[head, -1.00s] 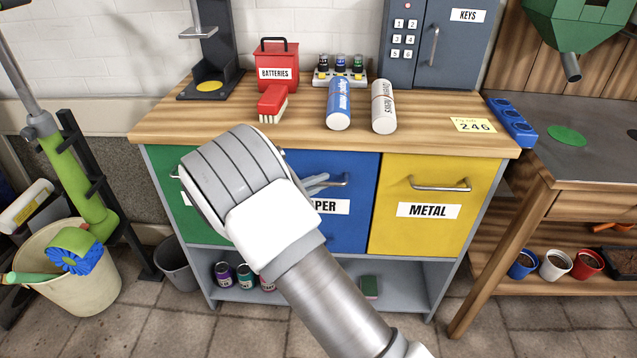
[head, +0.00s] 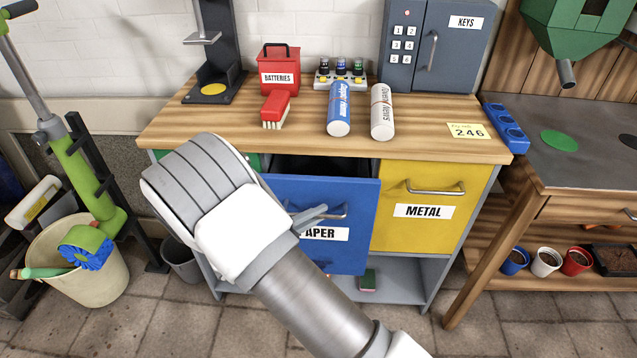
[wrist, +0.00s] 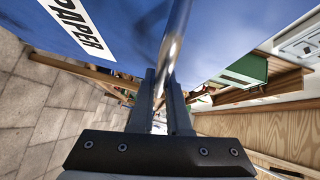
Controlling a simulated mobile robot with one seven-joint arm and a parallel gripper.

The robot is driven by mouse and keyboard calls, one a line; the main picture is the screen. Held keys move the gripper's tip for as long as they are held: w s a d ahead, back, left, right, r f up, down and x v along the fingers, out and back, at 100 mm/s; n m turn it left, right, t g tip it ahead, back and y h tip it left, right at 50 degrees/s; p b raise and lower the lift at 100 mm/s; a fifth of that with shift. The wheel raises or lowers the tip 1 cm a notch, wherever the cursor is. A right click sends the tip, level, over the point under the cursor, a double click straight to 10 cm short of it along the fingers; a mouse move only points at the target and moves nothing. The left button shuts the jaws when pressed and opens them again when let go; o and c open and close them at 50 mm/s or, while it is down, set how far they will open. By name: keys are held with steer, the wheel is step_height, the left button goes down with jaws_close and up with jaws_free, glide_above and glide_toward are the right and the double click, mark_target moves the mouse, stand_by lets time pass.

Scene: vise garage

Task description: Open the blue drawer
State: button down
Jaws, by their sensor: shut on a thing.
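The blue drawer (head: 350,193), labelled PAPER, is pulled partly out of the cabinet, with a dark gap showing behind its top edge. Its metal bar handle (head: 338,213) is on the drawer front. My gripper (head: 316,214) is at the handle, and my arm hides the drawer's left part. In the wrist view, my gripper's two dark fingers (wrist: 162,105) are shut around the handle bar (wrist: 176,35). The blue drawer front (wrist: 115,28) with its PAPER label fills the upper left there.
The yellow METAL drawer (head: 430,195) beside it is shut. A grey bin (head: 182,262) and a beige bucket (head: 95,280) stand on the floor at left.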

steer(key=s+p, duration=0.6)
steer(key=s, duration=1.3)
steer(key=shift+s+a, duration=0.25)
steer(key=shift+a, duration=0.1)
steer(key=c, duration=0.9)
jaws_free()
steer(key=v, duration=1.7)
steer(key=shift+s+a+r, duration=0.1)
steer(key=shift+s, duration=0.05)
